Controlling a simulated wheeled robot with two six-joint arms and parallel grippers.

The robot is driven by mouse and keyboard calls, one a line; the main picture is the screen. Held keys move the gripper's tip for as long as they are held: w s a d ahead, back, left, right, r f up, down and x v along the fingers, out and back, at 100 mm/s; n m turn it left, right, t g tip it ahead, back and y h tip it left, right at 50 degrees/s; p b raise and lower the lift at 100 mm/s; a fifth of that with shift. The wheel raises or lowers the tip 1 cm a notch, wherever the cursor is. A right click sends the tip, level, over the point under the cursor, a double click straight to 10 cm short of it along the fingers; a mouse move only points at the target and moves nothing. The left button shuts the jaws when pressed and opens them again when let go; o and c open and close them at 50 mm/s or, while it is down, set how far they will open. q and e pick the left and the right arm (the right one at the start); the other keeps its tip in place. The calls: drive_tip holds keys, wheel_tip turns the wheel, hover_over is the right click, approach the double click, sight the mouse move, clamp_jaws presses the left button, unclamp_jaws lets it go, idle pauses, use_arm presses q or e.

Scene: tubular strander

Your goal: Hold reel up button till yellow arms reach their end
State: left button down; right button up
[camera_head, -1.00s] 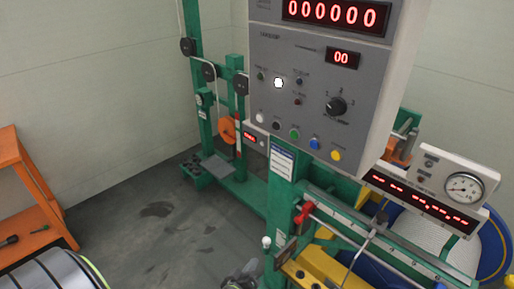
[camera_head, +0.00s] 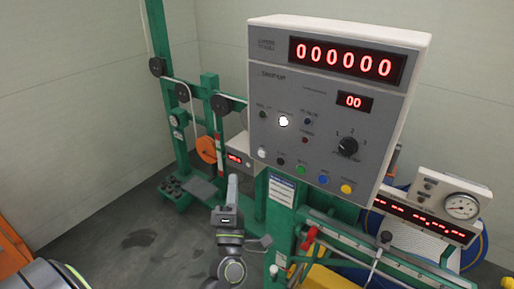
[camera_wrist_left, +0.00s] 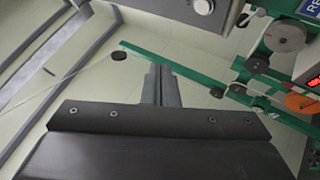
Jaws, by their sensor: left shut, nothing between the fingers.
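A grey control panel (camera_head: 325,100) stands in the upper middle of the head view. Its bottom row has white (camera_head: 262,152), black (camera_head: 281,161), green (camera_head: 300,171), blue (camera_head: 323,180) and yellow (camera_head: 346,188) buttons. The labels are too small to read, so I cannot tell which is reel up. My left gripper (camera_head: 233,182) is shut and empty, pointing upward, left of and below the button row and apart from it. Its closed fingers also show in the left wrist view (camera_wrist_left: 160,82). Yellow parts (camera_head: 322,277) show below the panel, mostly hidden. My right gripper is out of view.
A green frame with pulleys (camera_head: 223,104) stands behind on the left. A red-handled lever (camera_head: 310,238) and a green rail (camera_head: 385,250) lie below the panel. A gauge box (camera_head: 450,205) stands at right. An orange rack (camera_head: 14,250) is at far left; floor lies between.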

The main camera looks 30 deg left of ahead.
sight(262, 154)
use_arm(q)
drive_tip(key=w, duration=0.8)
drive_tip(key=shift+w+d+r, duration=0.35)
drive_tip(key=shift+d, duration=0.05)
drive_tip(key=shift+w, duration=0.1)
idle(2.1)
drive_tip(key=shift+w, duration=0.35)
